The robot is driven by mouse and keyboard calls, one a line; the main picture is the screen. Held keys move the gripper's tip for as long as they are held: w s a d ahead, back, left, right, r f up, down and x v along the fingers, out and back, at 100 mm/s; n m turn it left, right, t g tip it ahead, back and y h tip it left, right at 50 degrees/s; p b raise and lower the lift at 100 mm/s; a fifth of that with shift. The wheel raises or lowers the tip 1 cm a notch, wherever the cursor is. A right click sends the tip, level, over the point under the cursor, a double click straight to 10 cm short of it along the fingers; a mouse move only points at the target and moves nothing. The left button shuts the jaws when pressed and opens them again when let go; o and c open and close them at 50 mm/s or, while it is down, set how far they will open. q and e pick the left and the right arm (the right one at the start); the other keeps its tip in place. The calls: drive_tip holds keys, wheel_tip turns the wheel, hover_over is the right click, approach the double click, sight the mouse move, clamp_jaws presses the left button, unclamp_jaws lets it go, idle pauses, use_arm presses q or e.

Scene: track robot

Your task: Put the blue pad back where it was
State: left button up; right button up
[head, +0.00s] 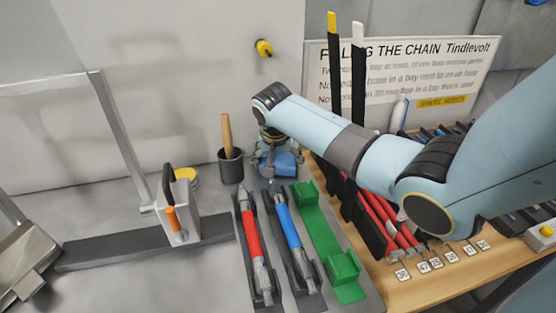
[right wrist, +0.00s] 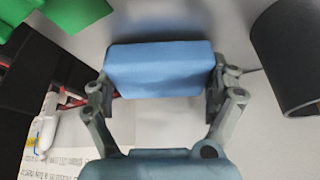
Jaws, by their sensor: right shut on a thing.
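The blue pad (right wrist: 160,68) is a small blue block held between both fingers of my right gripper (right wrist: 160,85) in the right wrist view. In the head view the blue pad (head: 283,164) shows low beside my right gripper (head: 272,168), near the back wall and behind the tool rack. Whether the pad touches the surface below cannot be told. My left gripper is not in view.
A dark cup (head: 231,166) with a wooden handle stands just left of the pad. A rack with a red tool (head: 250,235), a blue tool (head: 289,230) and a green holder (head: 344,266) lies in front. A grey clamp block (head: 177,210) stands further left.

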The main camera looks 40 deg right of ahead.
drive_tip(key=shift+w+f, duration=0.1)
drive_tip(key=o, duration=0.9)
drive_tip(key=shift+f, duration=0.1)
drive_tip(key=shift+c, duration=0.2)
drive_tip(key=p+v, duration=0.1)
drive_tip(key=v, duration=1.1)
